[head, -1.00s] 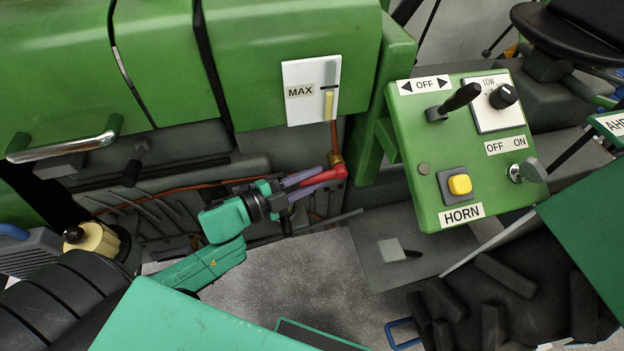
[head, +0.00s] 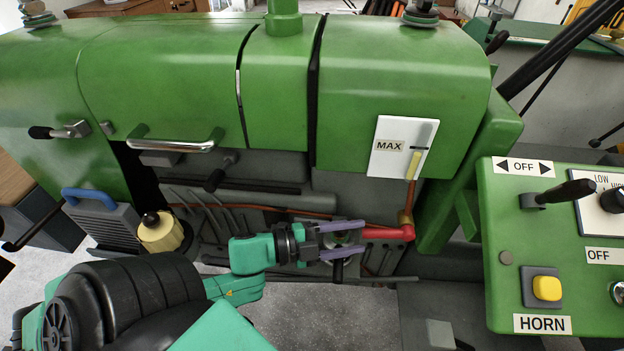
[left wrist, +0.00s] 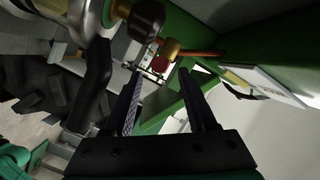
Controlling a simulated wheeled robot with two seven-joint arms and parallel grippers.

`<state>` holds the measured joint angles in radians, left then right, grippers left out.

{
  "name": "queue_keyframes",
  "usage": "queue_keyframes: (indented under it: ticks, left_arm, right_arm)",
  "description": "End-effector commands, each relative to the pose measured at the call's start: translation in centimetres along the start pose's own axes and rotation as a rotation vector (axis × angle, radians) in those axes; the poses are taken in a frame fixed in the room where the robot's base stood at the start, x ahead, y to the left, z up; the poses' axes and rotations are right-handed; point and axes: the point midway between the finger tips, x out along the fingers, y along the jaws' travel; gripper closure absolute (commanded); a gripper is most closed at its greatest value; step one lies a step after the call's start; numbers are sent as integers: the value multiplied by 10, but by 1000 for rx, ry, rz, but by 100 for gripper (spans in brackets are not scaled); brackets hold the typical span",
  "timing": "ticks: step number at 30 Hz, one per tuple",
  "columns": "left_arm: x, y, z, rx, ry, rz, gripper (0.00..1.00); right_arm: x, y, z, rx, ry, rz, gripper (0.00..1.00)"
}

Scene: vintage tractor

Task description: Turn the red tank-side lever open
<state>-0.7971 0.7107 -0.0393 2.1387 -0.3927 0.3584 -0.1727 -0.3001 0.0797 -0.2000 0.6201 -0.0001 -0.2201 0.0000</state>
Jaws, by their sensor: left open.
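The red lever (head: 385,233) sits below the tank's sight gauge, at the foot of a copper pipe with a brass fitting (head: 405,218). Its arm points left, roughly level. My left gripper (head: 363,238) is open, with its purple fingertips at the lever's free end, one above and one below in the picture. I cannot tell whether they touch it. In the left wrist view the two open fingers (left wrist: 165,95) have nothing held between them. A small red part (left wrist: 160,64) shows beyond them, below the brass fitting (left wrist: 170,48). My right gripper is not in view.
The white MAX gauge plate (head: 402,148) is on the green tank above. A dark-handled part (head: 338,268) hangs beside the gripper. The green control panel (head: 508,235) stands at right. A yellow canister (head: 160,232) is at left. Grey floor (head: 320,310) is open below.

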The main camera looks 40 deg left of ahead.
Motion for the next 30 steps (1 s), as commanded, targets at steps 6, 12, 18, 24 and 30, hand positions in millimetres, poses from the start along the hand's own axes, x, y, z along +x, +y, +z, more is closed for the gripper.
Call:
queue_keyframes:
  ticks: [6,12,18,24,30]
  left_arm:
    - [-48,2,1,-4,-4,2,43]
    - [-83,-2,0,1,-3,0,43]
    - [-89,0,0,2,1,0,43]
    - [-88,0,0,2,1,0,81]
    - [-87,-6,11,4,-17,-41,100]
  right_arm:
    - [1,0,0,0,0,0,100]
    - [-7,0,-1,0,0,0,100]
    - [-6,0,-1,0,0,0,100]
    - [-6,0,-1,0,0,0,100]
    - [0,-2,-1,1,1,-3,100]
